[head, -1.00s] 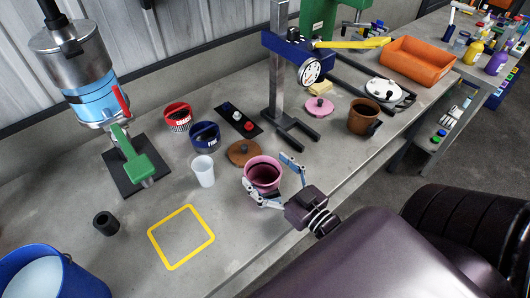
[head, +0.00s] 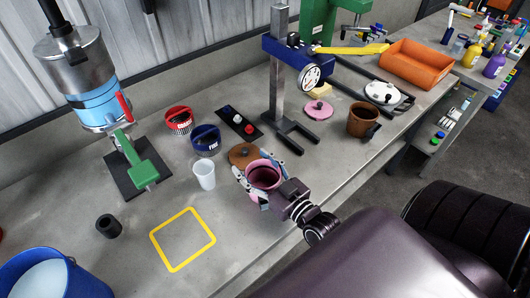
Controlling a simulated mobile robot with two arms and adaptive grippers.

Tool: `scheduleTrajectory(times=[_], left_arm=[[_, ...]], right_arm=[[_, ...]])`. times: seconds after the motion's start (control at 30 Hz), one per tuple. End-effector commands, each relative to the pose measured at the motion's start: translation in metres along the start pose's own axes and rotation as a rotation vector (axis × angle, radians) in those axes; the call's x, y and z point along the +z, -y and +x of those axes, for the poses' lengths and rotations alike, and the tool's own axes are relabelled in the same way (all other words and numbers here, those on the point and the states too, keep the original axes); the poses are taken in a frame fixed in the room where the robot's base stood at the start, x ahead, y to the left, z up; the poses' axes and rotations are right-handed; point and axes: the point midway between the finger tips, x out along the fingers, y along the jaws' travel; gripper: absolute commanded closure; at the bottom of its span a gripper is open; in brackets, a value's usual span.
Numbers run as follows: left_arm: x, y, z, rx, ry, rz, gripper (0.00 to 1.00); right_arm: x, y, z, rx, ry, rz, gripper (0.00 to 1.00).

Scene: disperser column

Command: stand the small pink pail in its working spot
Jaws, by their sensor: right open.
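The small pink pail (head: 263,175) stands upright on the grey bench near its front edge, its dark inside showing. My right gripper (head: 257,170) is open, its two fingers on either side of the pail, one on the left and one on the far right side. Whether the fingers touch the pail cannot be told. A yellow square outline (head: 183,239) is marked on the bench to the left of the pail, with nothing inside it. My left gripper is not in view.
A white cup (head: 204,175) and a brown lid (head: 244,155) stand close to the pail. A blue bucket (head: 82,282) is at the lower left, a black cylinder (head: 109,226) near the outline. A disperser stand (head: 279,80) rises behind. Bench between pail and outline is clear.

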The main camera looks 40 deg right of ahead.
Motion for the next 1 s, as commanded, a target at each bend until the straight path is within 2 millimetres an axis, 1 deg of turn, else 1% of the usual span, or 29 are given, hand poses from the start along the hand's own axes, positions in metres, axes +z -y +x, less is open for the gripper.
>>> scheduleTrajectory(times=[0.03,0.2,0.27,0.5,0.83,0.87,1.0], left_arm=[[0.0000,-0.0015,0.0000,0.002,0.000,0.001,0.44],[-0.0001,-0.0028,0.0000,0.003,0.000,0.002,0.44],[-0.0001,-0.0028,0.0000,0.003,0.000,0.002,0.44],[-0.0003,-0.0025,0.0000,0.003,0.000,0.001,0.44],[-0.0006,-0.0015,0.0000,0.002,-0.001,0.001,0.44],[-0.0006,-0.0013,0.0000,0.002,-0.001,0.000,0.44],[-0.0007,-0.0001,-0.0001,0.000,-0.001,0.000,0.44]], right_arm=[[0.0002,0.0000,-0.0002,0.000,0.001,0.000,0.52],[0.0003,0.0000,-0.0002,0.000,0.001,0.000,0.71],[0.0003,0.0000,-0.0002,0.000,0.001,0.000,0.75],[0.0003,0.0000,-0.0002,0.000,0.001,0.000,0.79],[-0.0001,0.0000,-0.0001,0.000,0.000,0.000,0.82],[-0.0001,0.0000,-0.0001,0.000,0.000,0.000,0.87],[-0.0002,0.0000,-0.0001,0.000,0.000,0.000,0.87]])
